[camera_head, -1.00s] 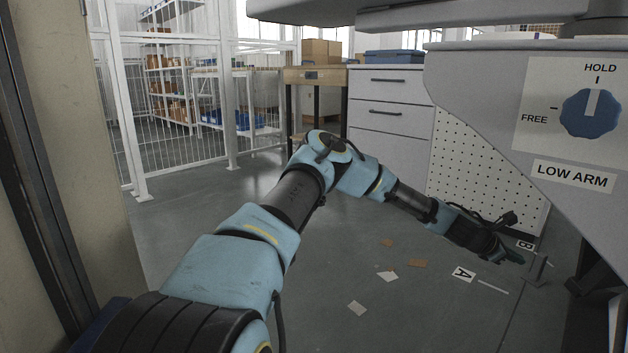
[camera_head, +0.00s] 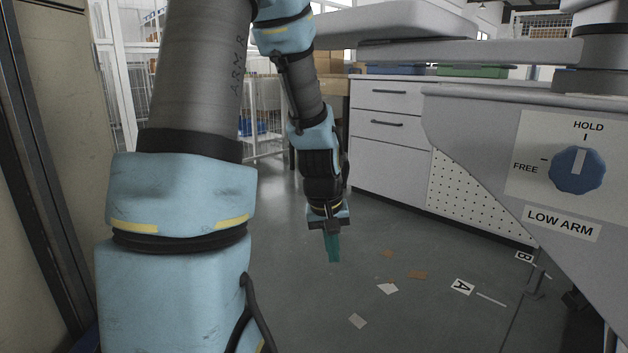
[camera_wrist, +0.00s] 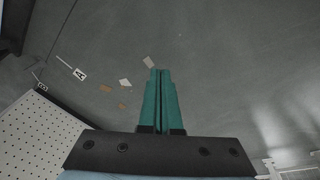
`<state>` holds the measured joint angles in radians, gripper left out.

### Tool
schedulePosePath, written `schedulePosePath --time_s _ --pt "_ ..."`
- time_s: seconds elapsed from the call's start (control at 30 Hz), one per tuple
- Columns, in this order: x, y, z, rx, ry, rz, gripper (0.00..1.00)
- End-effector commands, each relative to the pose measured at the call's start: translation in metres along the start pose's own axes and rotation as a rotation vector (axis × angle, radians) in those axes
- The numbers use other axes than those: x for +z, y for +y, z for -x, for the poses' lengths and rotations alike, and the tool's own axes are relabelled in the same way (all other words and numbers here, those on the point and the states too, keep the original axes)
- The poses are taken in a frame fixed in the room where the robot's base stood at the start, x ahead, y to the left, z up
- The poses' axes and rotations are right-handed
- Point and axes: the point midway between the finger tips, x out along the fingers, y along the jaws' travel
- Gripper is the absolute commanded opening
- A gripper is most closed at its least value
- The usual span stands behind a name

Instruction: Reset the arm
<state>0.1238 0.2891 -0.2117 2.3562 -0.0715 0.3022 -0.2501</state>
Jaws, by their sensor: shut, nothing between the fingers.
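My arm (camera_head: 182,190) stands raised at the left of the head view, with its forearm hanging down in the middle. My gripper (camera_head: 333,258) points down above the grey floor, with its green fingers together and nothing between them. In the wrist view my gripper (camera_wrist: 160,72) also shows shut and empty, with bare floor beyond the fingertips.
A grey panel with a blue knob (camera_head: 578,170) is at the right; its pointer is at HOLD. The LOW ARM label (camera_head: 562,223) is below it. White drawers (camera_head: 388,108) stand behind. Paper scraps (camera_head: 387,289) and an A marker (camera_head: 462,287) lie on the floor. A beige wall edge (camera_head: 55,130) is close at left.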

Motion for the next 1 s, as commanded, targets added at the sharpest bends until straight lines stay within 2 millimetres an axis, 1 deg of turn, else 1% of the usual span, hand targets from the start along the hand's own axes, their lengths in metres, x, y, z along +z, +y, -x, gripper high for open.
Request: schedulePosePath --time_s 0.03,0.1,0.2,0.37,0.4,0.57,0.77,1.0 --pt "0.008 -0.019 0.018 -0.027 0.004 -0.015 0.0" --pt "0.019 -0.041 0.035 -0.057 -0.001 -0.041 0.0" --pt "0.037 -0.067 0.054 -0.089 -0.011 -0.066 0.0" --pt "0.067 -0.099 0.081 -0.122 -0.031 -0.1 0.0" --pt "0.066 -0.099 0.091 -0.123 -0.034 -0.105 0.0" --pt "0.059 -0.093 0.12 -0.122 -0.034 -0.104 0.0" --pt "0.051 -0.086 0.164 -0.122 -0.034 -0.104 0.0" --pt "0.039 -0.075 0.239 -0.122 -0.033 -0.103 0.0"
